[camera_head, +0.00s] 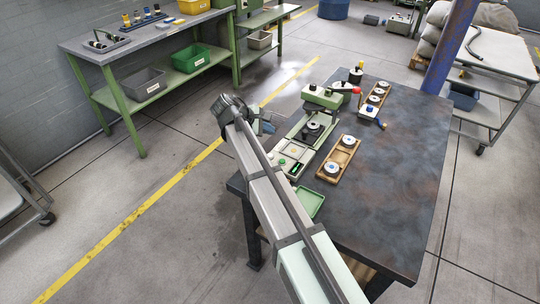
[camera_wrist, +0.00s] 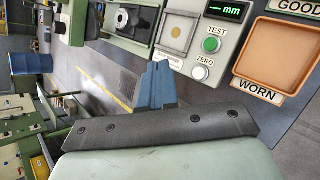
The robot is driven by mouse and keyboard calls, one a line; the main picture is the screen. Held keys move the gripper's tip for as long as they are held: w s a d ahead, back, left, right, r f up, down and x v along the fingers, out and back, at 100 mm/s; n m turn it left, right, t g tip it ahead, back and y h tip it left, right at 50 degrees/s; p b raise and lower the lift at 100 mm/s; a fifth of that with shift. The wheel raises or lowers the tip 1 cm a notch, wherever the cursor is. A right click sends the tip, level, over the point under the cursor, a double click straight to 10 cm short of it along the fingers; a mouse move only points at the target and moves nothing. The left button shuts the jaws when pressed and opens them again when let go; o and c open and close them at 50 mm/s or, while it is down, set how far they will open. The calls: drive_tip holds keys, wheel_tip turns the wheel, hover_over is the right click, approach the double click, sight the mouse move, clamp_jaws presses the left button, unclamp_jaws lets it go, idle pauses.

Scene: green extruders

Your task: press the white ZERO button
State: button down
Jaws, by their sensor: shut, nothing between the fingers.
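The white ZERO button (camera_wrist: 200,73) is a small round cap on the pale gauge panel (camera_wrist: 184,62) in the wrist view, beside its printed label. The green TEST button (camera_wrist: 211,44) sits just above it in that picture. My gripper (camera_wrist: 160,70) is shut and empty, its blue fingers to the left of the ZERO button and apart from it. In the head view my gripper (camera_head: 268,127) is by the left edge of the dark table, near the gauge panel (camera_head: 291,158). The ZERO button is too small to make out there.
A lit display (camera_wrist: 226,9) reading mm is above the buttons. A tan tray (camera_wrist: 278,52) labelled WORN lies right of them. In the head view a green press (camera_head: 320,97), wooden trays (camera_head: 350,143) and a green tray (camera_head: 309,204) stand on the table (camera_head: 385,195); its right side is clear.

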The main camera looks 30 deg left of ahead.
drive_tip(key=shift+f, duration=4.3)
drive_tip(key=shift+f, duration=0.2)
drive_tip(key=shift+f, duration=0.2)
drive_tip(key=shift+f, duration=0.35)
drive_tip(key=shift+r, duration=0.8)
drive_tip(key=shift+r, duration=2.5)
